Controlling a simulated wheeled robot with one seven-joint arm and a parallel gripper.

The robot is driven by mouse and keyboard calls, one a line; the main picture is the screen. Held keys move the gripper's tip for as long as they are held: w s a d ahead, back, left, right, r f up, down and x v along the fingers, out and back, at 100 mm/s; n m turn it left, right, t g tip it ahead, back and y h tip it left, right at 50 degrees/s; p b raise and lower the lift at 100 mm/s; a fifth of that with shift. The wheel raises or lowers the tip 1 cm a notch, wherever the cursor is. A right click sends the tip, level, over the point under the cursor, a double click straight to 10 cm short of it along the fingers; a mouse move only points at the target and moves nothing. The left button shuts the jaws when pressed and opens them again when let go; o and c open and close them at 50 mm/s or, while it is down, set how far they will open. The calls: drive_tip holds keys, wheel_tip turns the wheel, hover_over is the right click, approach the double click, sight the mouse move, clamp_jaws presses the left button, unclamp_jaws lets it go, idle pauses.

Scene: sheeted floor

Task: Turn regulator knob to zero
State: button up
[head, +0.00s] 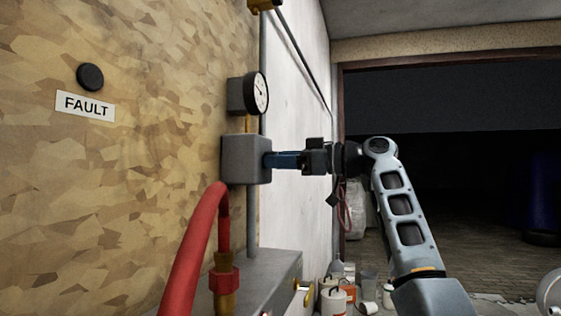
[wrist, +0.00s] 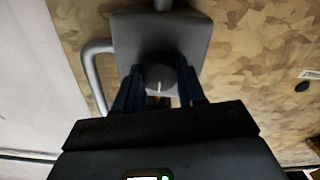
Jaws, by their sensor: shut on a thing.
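The regulator is a grey box (head: 243,160) on a vertical pipe beside the chipboard wall in the head view. In the wrist view the regulator box (wrist: 185,30) shows with its dark round knob (wrist: 161,72), which carries a pale pointer line. My gripper (head: 272,160) reaches the box face from the right. In the wrist view the blue fingers of my gripper (wrist: 159,88) stand on both sides of the knob, shut on it. A pressure gauge (head: 260,92) with a white dial sits above the box; its reading is too small to tell.
A red hose (head: 196,245) rises in front, left of the box. A grey bench or cabinet (head: 262,277) lies below. A FAULT label (head: 85,106) and a black round button (head: 90,77) are on the wall. Several containers (head: 338,297) stand on the floor below the arm.

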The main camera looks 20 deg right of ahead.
drive_tip(key=shift+f, duration=0.15)
drive_tip(key=o, duration=1.1)
drive_tip(key=shift+c, duration=0.2)
drive_tip(key=v, duration=0.8)
drive_tip(key=shift+w, duration=0.1)
